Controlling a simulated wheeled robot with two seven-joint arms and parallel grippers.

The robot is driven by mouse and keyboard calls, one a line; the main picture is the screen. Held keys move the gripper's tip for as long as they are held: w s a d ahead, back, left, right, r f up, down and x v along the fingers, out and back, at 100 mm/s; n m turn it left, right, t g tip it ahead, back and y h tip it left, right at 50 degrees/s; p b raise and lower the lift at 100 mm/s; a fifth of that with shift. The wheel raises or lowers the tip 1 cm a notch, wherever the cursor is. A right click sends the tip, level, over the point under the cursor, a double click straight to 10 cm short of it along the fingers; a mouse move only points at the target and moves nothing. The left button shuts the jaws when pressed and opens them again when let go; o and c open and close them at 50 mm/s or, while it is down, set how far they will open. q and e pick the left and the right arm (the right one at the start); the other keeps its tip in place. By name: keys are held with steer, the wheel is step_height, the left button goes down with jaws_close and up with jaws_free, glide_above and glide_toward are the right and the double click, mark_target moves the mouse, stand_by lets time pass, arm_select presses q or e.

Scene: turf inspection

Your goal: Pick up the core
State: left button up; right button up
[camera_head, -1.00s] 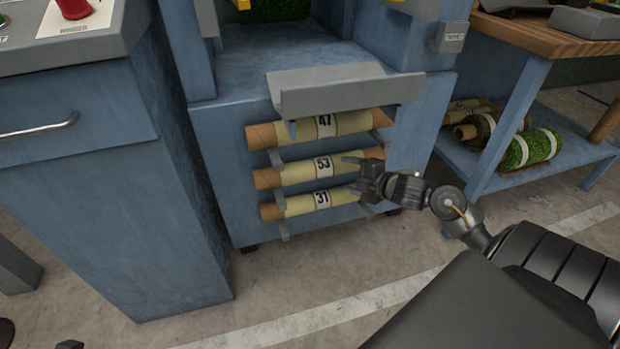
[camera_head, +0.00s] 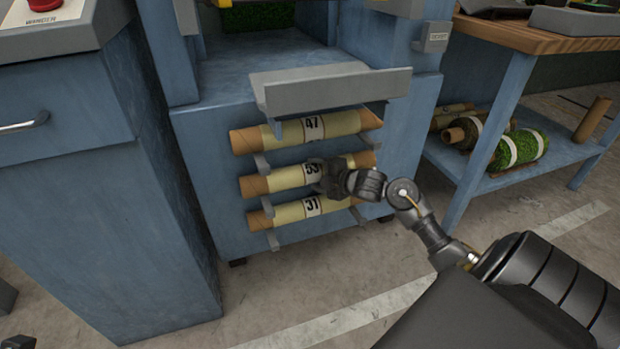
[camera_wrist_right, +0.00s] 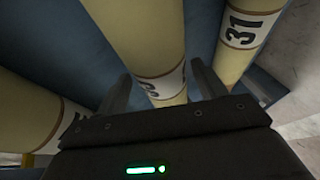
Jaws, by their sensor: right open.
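Three pale yellow cores with brown ends lie one above another on the front of a blue cabinet: the top core 47 (camera_head: 285,132), the middle core 53 (camera_head: 287,178) and the bottom core 31 (camera_head: 288,214). My right gripper (camera_head: 318,176) is open at the middle core, over the edge of its label. In the right wrist view, the middle core (camera_wrist_right: 150,35) runs between the two spread fingers, its label partly hidden by the gripper. The core 31 (camera_wrist_right: 240,50) is to the right there. Finger contact cannot be told.
Grey brackets (camera_head: 262,163) hold the cores, and a grey tray (camera_head: 330,90) juts out above them. A blue cabinet with a drawer (camera_head: 70,125) stands at left. A wood-topped bench (camera_head: 550,42) with turf rolls (camera_head: 520,148) on its shelf stands at right.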

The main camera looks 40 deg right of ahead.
steer(key=shift+x, duration=0.9)
steer(key=c, duration=1)
steer(key=shift+c, duration=0.2)
steer(key=shift+r, duration=0.15)
